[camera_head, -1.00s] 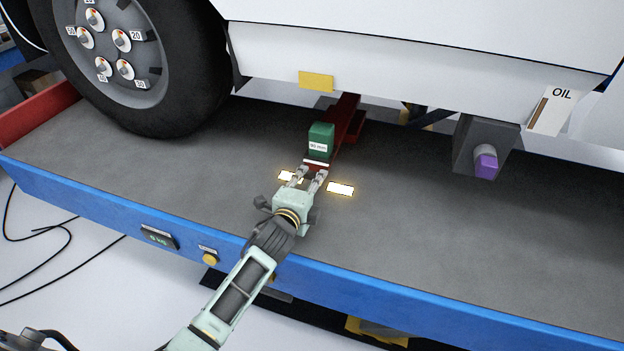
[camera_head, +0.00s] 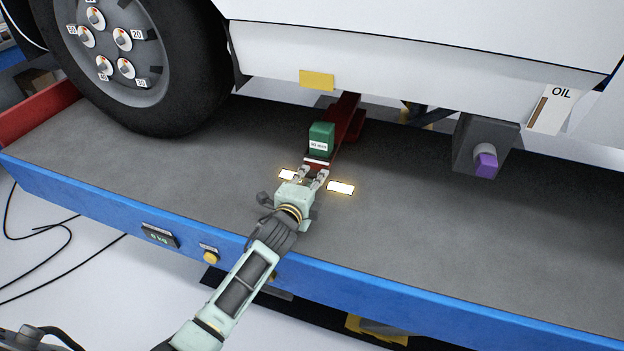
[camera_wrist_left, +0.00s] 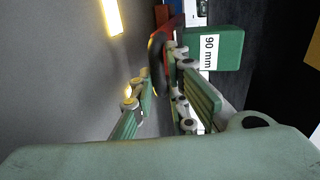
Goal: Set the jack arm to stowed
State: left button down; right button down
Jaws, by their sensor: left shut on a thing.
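The red jack arm (camera_head: 343,118) runs from under the vehicle body down to the grey platform. A green block marked "90 mm" (camera_head: 320,138) sits on or beside it; the block also shows in the left wrist view (camera_wrist_left: 222,48). My left gripper (camera_head: 310,174) is at the near end of the red arm, by a white band in front of the green block. It is shut on the jack arm's end, though its fingers hide the exact contact. In the left wrist view a red part (camera_wrist_left: 164,16) shows beyond the fingers.
Two glowing plates (camera_head: 341,188) lie beside my left gripper. A large wheel (camera_head: 170,75) stands at the left. A purple-capped plug (camera_head: 486,165) hangs from the underside at right. The platform's blue edge (camera_head: 430,309) runs along the front. Grey floor at right is clear.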

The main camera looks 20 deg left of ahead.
aim_at(317, 170)
pick_arm(q)
jog(key=shift+f, duration=0.2)
jog(key=shift+w, duration=0.25)
jog(key=w+b, duration=0.1)
jog(key=w, duration=0.2)
jog(key=shift+w+b, duration=0.1)
jog(key=shift+b, duration=0.25)
jog(key=shift+w, duration=0.2)
jog(key=shift+r, duration=0.1)
